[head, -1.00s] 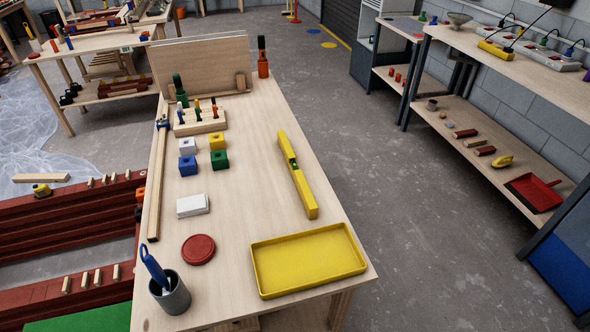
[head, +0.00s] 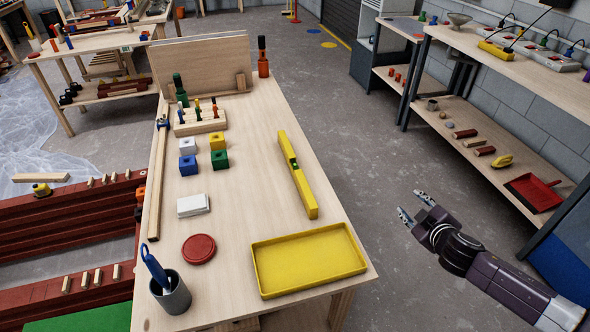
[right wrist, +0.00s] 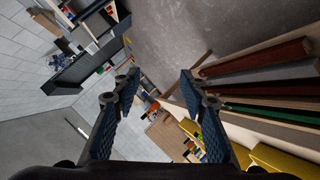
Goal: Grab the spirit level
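The yellow spirit level (head: 297,177) lies lengthwise on the right part of the wooden workbench (head: 240,235) in the head view, with a small green vial near its middle. My right gripper (head: 411,204) is in the air to the right of the bench, beyond its right edge and clear of the level. In the right wrist view its two fingers (right wrist: 158,95) stand wide apart with nothing between them. My left gripper is not in the head view.
A yellow tray (head: 262,291) lies just in front of the level. Coloured blocks (head: 187,165), a white box (head: 193,206), a red disc (head: 199,249) and a grey cup (head: 171,296) stand to the left. A shelf (head: 500,125) is at the right.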

